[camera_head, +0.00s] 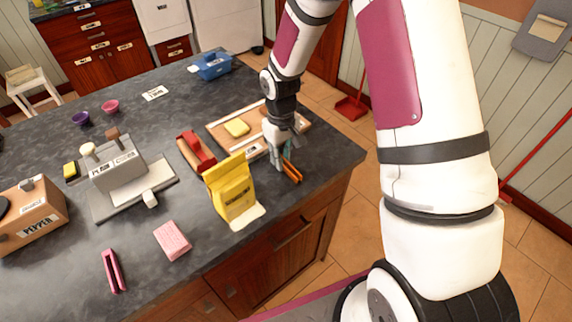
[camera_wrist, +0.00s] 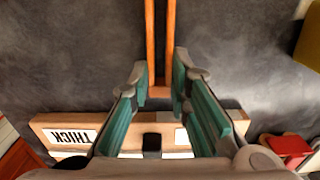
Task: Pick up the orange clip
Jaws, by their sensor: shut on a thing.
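The orange clip (camera_head: 292,173) is a thin two-legged strip near the right edge of the dark countertop (camera_head: 300,205). My gripper (camera_head: 283,160) points down at it, with its fingers on both sides of the clip. In the wrist view the clip (camera_wrist: 158,91) has its joined end between the teal-padded fingertips (camera_wrist: 160,78), and its two legs run toward the top of the picture. My gripper is shut on the clip near that end. The clip is at or close to the counter surface; I cannot tell whether it is clear of it.
A wooden board marked THICK (camera_wrist: 110,119) lies close by; in the head view the board (camera_head: 217,127) holds a yellow block (camera_head: 237,127). A yellow bag (camera_head: 232,190) stands left of my gripper. A red-topped tool (camera_head: 196,150) and a pink block (camera_head: 172,240) lie farther left.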

